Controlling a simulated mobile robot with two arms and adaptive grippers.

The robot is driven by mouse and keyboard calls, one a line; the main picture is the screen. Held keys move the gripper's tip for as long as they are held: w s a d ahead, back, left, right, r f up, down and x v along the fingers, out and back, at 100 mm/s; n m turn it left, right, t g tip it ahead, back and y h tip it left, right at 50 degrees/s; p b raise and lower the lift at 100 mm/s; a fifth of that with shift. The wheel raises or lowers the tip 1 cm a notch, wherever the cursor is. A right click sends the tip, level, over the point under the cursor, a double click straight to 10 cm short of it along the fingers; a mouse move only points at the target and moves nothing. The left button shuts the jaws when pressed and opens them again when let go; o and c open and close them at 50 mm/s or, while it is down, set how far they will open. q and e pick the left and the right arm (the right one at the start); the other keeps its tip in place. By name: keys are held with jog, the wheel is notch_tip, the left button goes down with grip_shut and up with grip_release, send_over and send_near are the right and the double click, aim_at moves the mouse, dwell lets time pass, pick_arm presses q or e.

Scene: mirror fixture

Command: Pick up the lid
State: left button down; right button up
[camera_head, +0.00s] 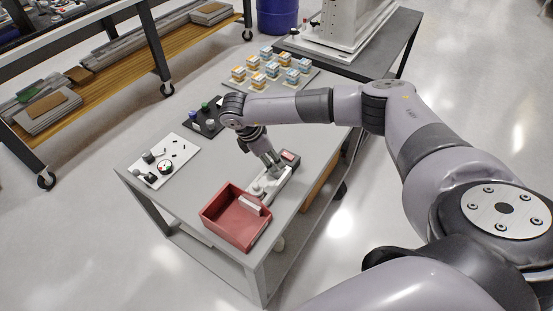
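My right gripper (272,167) points down over a pale grey fixture (270,186) near the table's right edge. Its fingertips are close to the fixture; whether they touch it, and whether they are open or shut, is too small to tell. A small dark block with a reddish top (289,157) sits at the fixture's far end. No part can be clearly told as the lid; it may be hidden by the gripper or too small. My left gripper is not in view.
A red bin (222,230) with a whitish piece inside stands at the table's near end. A white board (181,171) with small parts lies left. A dark tray (213,128) and a tray of orange and blue blocks (271,72) lie farther back. Bare grey tabletop (211,172) lies between.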

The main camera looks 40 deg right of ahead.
jog(key=shift+d+f, duration=0.25)
jog(key=shift+f, duration=0.4)
jog(key=shift+c, duration=0.5)
jog(key=c, duration=0.8)
jog(key=shift+o, duration=0.2)
jog(key=shift+r, duration=0.1)
